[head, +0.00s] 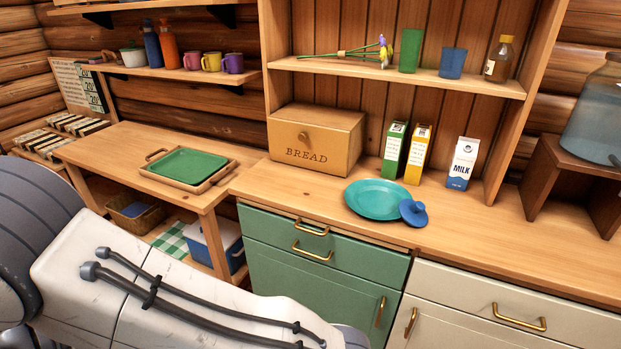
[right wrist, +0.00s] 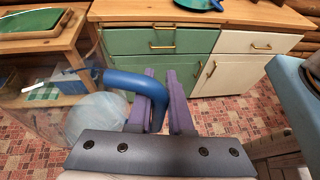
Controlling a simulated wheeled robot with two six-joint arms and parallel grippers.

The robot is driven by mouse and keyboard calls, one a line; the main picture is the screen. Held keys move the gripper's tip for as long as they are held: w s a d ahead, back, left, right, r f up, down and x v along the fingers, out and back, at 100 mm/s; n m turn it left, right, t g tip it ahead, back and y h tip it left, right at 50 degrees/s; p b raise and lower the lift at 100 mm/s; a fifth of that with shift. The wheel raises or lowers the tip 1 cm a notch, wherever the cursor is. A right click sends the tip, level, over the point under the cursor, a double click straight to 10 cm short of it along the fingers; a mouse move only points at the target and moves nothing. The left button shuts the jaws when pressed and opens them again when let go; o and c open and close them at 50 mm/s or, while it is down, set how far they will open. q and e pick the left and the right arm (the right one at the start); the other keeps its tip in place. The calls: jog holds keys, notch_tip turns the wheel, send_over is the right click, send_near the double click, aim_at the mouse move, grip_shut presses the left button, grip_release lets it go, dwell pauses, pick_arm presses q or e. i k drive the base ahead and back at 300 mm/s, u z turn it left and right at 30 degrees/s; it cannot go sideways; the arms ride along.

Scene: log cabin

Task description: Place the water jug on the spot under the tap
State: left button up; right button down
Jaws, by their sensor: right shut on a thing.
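In the right wrist view my right gripper (right wrist: 162,98), with purple fingers, is shut on the blue handle of the clear water jug (right wrist: 95,115). The jug hangs to the left of the fingers, above the tiled floor and in front of the cabinets, and is partly cut by the picture edge. In the head view a glass water dispenser (head: 598,112) stands on a dark wooden stand (head: 583,160) at the far right. Only part of it shows; a small dark tap piece is near its base, and the spot under it is mostly out of frame. My left gripper is not in view.
The counter (head: 480,222) holds a teal plate (head: 375,199), a blue lid (head: 413,212), a milk carton (head: 463,163), two other cartons and a bread box (head: 315,140). Its right part is clear. A blue-topped surface (right wrist: 295,100) and a chair-like wooden piece stand at right in the wrist view.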

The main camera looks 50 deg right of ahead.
aim_at(581, 263)
jog(key=k, duration=0.45)
jog(key=z, duration=2.2)
jog(key=i, duration=0.55)
jog(key=z, duration=0.4)
